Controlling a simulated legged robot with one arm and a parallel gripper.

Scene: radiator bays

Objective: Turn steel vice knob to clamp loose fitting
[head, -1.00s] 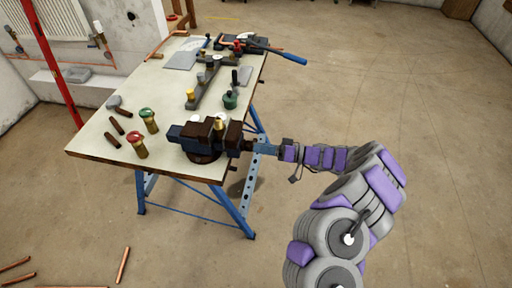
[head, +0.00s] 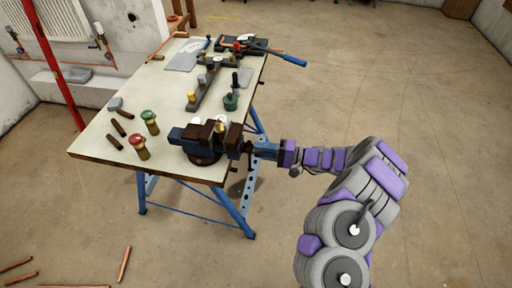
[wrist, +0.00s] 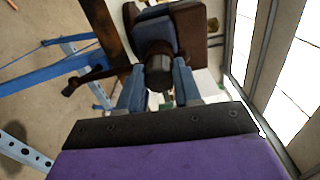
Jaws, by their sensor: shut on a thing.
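The steel vice (head: 205,140) sits at the near right corner of the workbench, with dark brown jaws and a blue body. A brass fitting (head: 220,126) stands upright at its jaws; I cannot tell how tightly they hold it. The dark vice knob (wrist: 159,72) is at the vice's right end in the head view. My gripper (wrist: 157,84) has its two blue-grey fingers on either side of the knob and is shut on it. My gripper (head: 255,149) reaches in from the right and partly hides the knob in the head view.
The workbench (head: 110,153) carries a red-topped valve (head: 139,146), a green-topped valve (head: 150,122), short copper pieces and tools at the back. A red post (head: 52,65) stands at left. The floor to the right is clear.

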